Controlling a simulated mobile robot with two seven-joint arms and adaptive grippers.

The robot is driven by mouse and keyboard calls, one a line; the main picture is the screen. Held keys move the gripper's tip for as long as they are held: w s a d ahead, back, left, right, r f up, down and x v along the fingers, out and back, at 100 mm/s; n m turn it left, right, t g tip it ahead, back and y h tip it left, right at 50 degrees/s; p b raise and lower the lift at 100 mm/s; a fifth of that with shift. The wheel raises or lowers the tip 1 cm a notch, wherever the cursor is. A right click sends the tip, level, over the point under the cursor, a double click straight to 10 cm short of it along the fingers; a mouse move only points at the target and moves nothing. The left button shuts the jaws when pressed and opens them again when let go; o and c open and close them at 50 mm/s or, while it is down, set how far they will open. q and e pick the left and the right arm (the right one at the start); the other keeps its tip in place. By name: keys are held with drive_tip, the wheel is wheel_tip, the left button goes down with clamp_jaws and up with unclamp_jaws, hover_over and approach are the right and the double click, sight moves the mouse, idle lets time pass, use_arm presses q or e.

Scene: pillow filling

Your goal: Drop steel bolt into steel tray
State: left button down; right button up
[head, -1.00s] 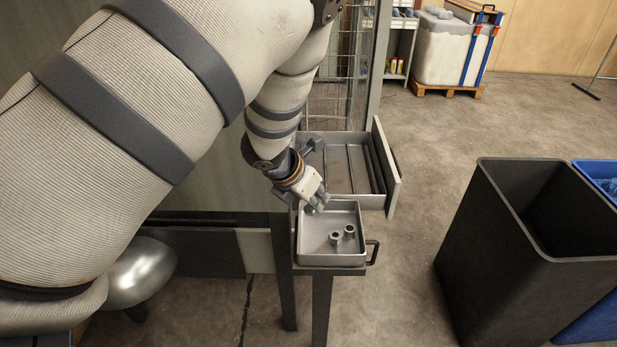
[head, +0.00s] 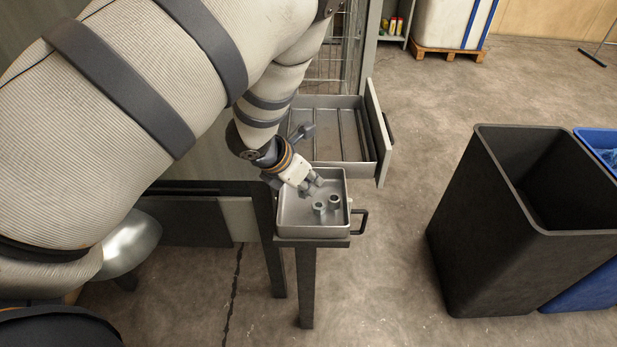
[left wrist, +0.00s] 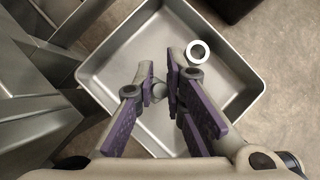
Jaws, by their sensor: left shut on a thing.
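The steel tray (head: 287,229) is a shallow square grey tray on a small stand; its wall also shows in the left wrist view (left wrist: 115,52). My left gripper (head: 313,187) reaches over the back part of the tray. In the left wrist view its purple-padded fingers (left wrist: 160,85) are close together over the tray. A small grey round-ended piece between them, which looks like the steel bolt (left wrist: 159,92), is held there; most of it is hidden. My right gripper is not in view.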

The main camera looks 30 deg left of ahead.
use_arm(q)
drive_tip(key=c, duration=1.6)
unclamp_jaws()
drive_tip(key=shift+r, duration=0.1)
drive_tip(key=v, duration=1.2)
